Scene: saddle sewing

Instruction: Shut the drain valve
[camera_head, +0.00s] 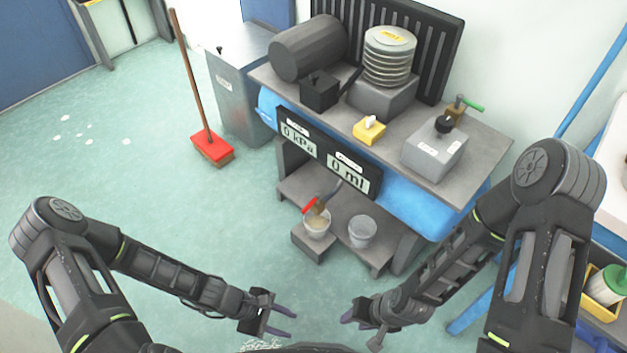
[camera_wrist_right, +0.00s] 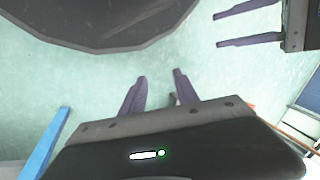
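A valve with a red handle (camera_head: 310,206) sits on the end of a grey pipe under the bench, above a clear cup (camera_head: 317,226) of cloudy, brownish contents. The handle slants up to the right. I take it for the drain valve. My left gripper (camera_head: 287,324) is open and empty, low in the head view, well short of the valve. It also shows open in the right wrist view (camera_wrist_right: 232,28). My right gripper (camera_head: 350,318) is also low, to the right of the left one. Its fingers are apart and empty in the right wrist view (camera_wrist_right: 160,80).
Displays (camera_head: 330,155) on the bench front read 0 kPa and 0 ml. A second clear cup (camera_head: 362,231) stands right of the first. A green-handled valve (camera_head: 470,103) is on the bench top. A broom (camera_head: 212,148) stands at left.

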